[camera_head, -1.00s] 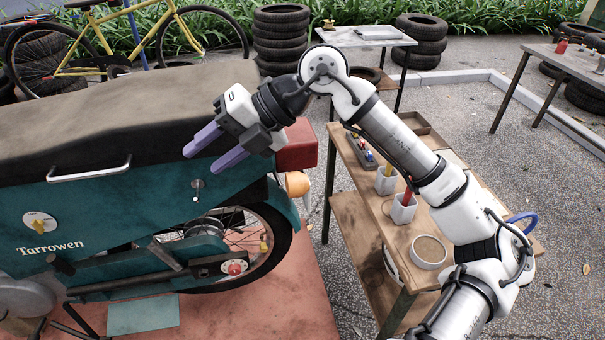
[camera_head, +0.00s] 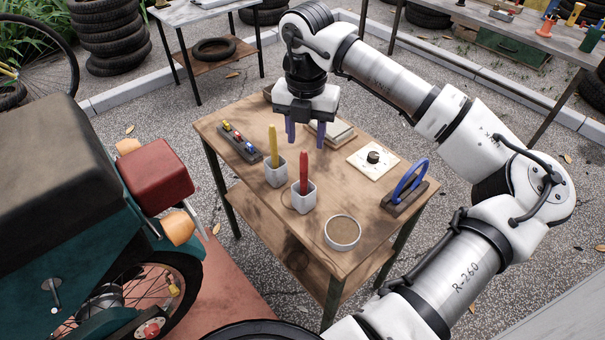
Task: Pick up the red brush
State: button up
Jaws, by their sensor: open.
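The red brush (camera_head: 304,173) stands upright in a light grey cup (camera_head: 303,198) on the wooden table (camera_head: 285,228). Its lower end is hidden inside the cup. My gripper (camera_head: 306,140) points down over the table, with its two purple fingers apart and nothing between them. In the picture the fingers are just above the red brush's top and appear farther back over the table. A yellow brush (camera_head: 273,145) stands in a second grey cup (camera_head: 276,176), just left of and behind the red one.
A tray of small coloured items (camera_head: 241,142), a white board with a black knob (camera_head: 373,158), a blue hoop on a base (camera_head: 410,185) and a round tin (camera_head: 342,232) share the table. The motorcycle's red tail box (camera_head: 155,177) is left of the table.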

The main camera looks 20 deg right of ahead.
aim_at(304, 165)
notch_tip(304, 165, down, 9)
jog(key=p, duration=0.3)
jog(key=shift+w+a, duration=0.1)
grip_shut()
